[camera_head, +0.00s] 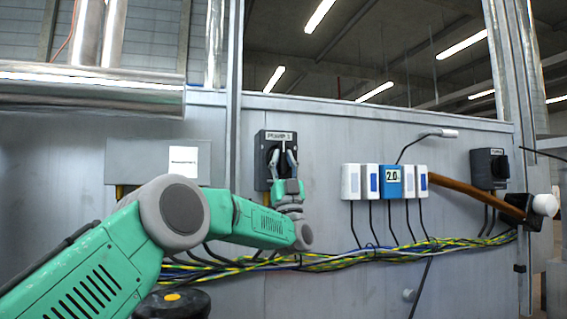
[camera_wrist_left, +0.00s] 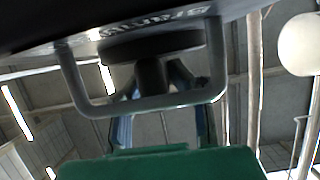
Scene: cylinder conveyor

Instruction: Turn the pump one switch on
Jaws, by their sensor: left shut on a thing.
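The pump one switch is a dark box (camera_head: 264,150) on the grey wall panel, with a label reading PUMP 1 at its top. My left gripper (camera_head: 283,160) is in front of it, fingers pointing up at its round dark knob. In the left wrist view the knob (camera_wrist_left: 155,42) is close ahead, below the box's lettered face. The left gripper (camera_wrist_left: 163,78) is shut on the knob's grip part. A grey U-shaped loop (camera_wrist_left: 145,105) crosses in front of the fingers in that view. The knob's exact angle is hard to read. My right gripper is not in view.
A second dark switch box (camera_head: 489,168) is at the right. White and blue modules (camera_head: 391,182) with hanging cables sit between. Yellow-green cables (camera_head: 345,261) run along the wall below. A brown bar (camera_head: 475,193) juts toward a white ball (camera_head: 545,205).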

